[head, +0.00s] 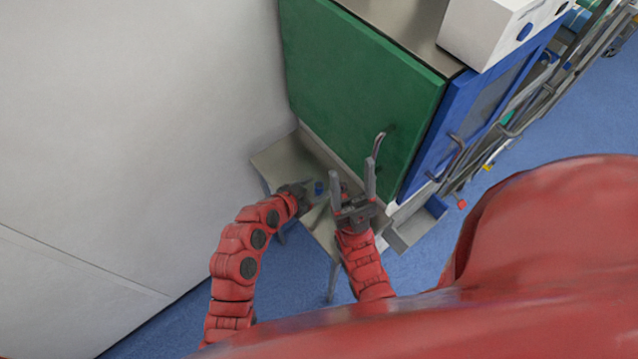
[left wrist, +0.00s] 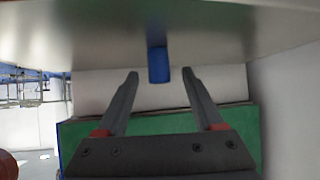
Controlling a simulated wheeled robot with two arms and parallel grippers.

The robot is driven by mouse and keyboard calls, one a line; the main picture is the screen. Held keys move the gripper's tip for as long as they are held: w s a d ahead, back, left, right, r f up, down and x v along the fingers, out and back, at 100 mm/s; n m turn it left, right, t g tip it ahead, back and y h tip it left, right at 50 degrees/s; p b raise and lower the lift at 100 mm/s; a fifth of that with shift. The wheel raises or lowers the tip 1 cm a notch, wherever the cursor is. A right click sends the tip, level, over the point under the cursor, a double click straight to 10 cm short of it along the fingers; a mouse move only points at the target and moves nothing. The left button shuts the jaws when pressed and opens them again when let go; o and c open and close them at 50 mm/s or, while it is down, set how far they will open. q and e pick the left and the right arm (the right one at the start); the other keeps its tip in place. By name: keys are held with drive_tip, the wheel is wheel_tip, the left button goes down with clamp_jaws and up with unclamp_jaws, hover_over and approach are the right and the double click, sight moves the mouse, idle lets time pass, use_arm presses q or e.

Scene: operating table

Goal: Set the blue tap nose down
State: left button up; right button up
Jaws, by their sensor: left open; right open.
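The blue tap (head: 319,188) is a small blue piece on the grey metal table (head: 280,158), just right of my left gripper (head: 304,194) in the head view. In the left wrist view the picture is upside down, and the blue tap (left wrist: 158,65) stands out from the table surface (left wrist: 230,30). There it shows between the tips of my open left gripper (left wrist: 160,75), with gaps on both sides; I cannot tell its nose. My right gripper (head: 353,180) is open and empty, its fingers pointing up, to the right of the tap.
A cabinet with a green side (head: 360,90) and a blue front (head: 470,120) stands behind the table. A white wall (head: 120,120) is at the left. A grey tray-like part (head: 415,228) is to the right of my right gripper. Blue floor (head: 560,130) is open at the right.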

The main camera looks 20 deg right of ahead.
use_arm(q)
drive_tip(key=shift+w+d+f, duration=0.1)
drive_tip(key=shift+d+f, duration=0.15)
drive_tip(key=shift+f, duration=0.1)
clamp_jaws()
drive_tip(key=shift+r, duration=0.15)
